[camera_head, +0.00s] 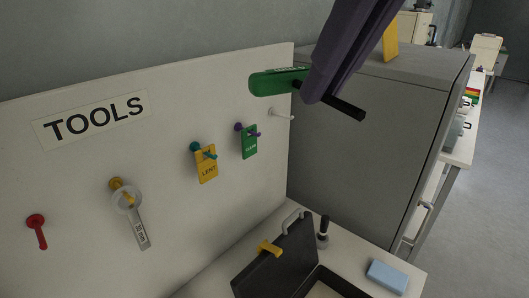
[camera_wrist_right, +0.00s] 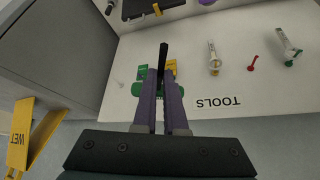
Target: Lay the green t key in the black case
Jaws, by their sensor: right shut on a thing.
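The green T key is in my right gripper (camera_head: 316,97), which is shut on it high in front of the tool board. Its green handle (camera_head: 276,82) sticks out to the left of the purple fingers and its black shaft (camera_head: 346,106) to the right. In the right wrist view the black shaft (camera_wrist_right: 162,60) points up beyond the fingers, and part of the handle (camera_wrist_right: 138,89) shows beside them. The black case (camera_head: 268,274) stands open on the table below, partly cut off by the frame's bottom edge. My left gripper is out of view.
The white TOOLS board (camera_head: 70,190) has several pegs, a ring spanner (camera_head: 133,212), a yellow LENT tag (camera_head: 206,168) and a green tag (camera_head: 250,145). A grey cabinet (camera_head: 360,150) stands to the right. A blue block (camera_head: 387,277) and a black-handled tool (camera_head: 323,230) are near the case.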

